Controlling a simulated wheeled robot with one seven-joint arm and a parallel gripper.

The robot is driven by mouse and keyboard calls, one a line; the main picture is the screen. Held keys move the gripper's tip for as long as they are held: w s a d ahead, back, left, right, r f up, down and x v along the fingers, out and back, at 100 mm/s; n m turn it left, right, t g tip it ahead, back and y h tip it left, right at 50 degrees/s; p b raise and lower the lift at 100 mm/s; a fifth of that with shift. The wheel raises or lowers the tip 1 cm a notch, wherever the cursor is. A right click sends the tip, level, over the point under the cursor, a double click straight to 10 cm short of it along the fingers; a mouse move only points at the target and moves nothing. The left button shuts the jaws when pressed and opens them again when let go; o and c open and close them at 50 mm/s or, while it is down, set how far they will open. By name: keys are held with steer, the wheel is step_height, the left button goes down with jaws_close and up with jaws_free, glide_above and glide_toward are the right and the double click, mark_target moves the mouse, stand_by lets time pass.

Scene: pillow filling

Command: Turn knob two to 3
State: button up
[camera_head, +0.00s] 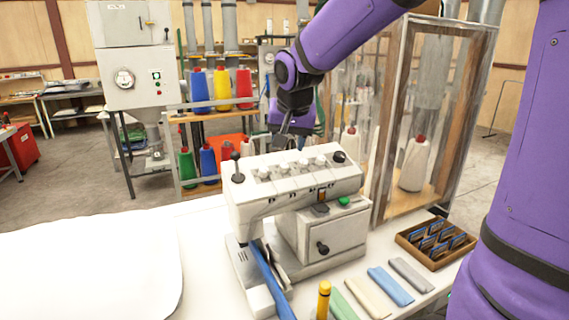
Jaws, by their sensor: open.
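A white machine (292,200) stands on the white table. A row of several small knobs runs along its top; the second from the left (283,168) is one of them, but its pointer and numbers are too small to read. A black ball-topped lever (237,170) is at the left end and a black knob (339,157) at the right end. My gripper (291,141) hangs just behind and above the row, pointing down. It is open and appears empty and apart from the knobs; its fingertips are small and partly hard to make out.
A framed clear cabinet (385,130) with thread cones stands close behind the machine at right. A white sheet (90,265) covers the left.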

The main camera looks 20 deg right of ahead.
mark_target(284, 165)
steer(key=x, duration=0.7)
steer(key=shift+w+f, duration=0.2)
steer(key=shift+f, duration=0.15)
steer(key=c, duration=0.9)
